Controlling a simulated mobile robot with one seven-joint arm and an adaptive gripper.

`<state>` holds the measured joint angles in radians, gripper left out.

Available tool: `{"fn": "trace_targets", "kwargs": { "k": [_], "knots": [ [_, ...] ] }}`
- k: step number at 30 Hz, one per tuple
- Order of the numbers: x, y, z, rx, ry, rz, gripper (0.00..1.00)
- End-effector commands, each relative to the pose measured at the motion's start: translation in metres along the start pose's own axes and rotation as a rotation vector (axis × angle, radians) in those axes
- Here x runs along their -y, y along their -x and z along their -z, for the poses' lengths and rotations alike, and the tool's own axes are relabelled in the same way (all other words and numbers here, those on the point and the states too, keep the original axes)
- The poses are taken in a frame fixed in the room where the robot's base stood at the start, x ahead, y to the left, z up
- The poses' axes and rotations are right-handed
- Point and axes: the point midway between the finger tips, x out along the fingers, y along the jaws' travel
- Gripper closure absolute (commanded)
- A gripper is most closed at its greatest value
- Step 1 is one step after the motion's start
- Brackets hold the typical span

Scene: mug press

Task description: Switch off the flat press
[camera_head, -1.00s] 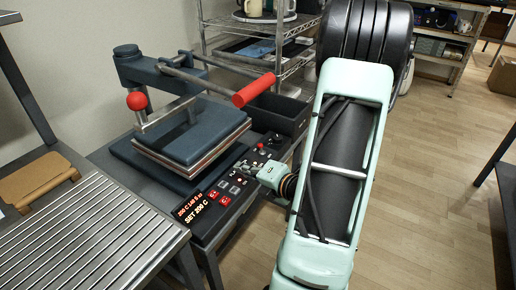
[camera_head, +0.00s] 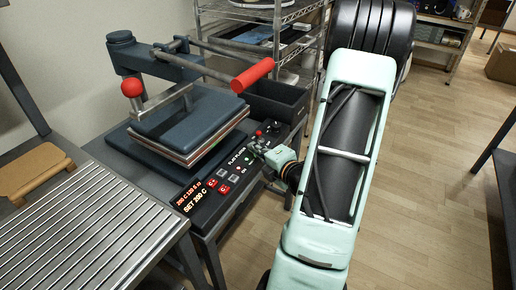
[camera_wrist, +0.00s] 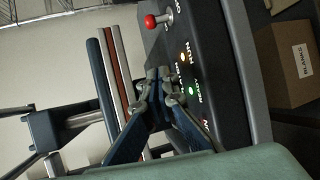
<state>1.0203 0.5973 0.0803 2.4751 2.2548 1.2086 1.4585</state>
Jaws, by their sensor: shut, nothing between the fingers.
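The flat press (camera_head: 190,122) stands on the bench in the head view, its slabs stacked and its red-gripped handle (camera_head: 252,75) reaching over them. Its control panel (camera_head: 232,196) runs along the front, with red buttons, small lights and a lit display (camera_head: 190,194). A red-tipped switch (camera_head: 258,133) is at the panel's far end; in the wrist view the switch (camera_wrist: 152,21) is a red knob on a metal lever. My gripper (camera_wrist: 160,78) is shut and empty over the panel, beside the amber and green lights, apart from the switch. Contact with the panel cannot be told.
A dark bin (camera_head: 275,102) stands behind the panel's far end. A slatted metal table (camera_head: 85,230) is at left and a wire rack at the back. The floor at right is clear.

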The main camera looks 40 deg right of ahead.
Motion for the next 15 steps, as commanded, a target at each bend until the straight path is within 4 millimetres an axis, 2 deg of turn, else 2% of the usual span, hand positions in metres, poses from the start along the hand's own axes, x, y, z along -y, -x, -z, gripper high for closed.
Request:
{"fn": "trace_targets", "kwargs": {
  "k": [3,10,12,15],
  "knots": [
    [0.002,-0.028,0.002,-0.005,0.003,-0.003,1.00],
    [0.002,-0.076,0.002,-0.004,0.002,-0.003,1.00],
    [0.000,-0.070,-0.014,0.005,0.002,-0.002,1.00],
    [0.000,-0.065,-0.026,0.003,0.001,-0.002,1.00]
  ]
}}
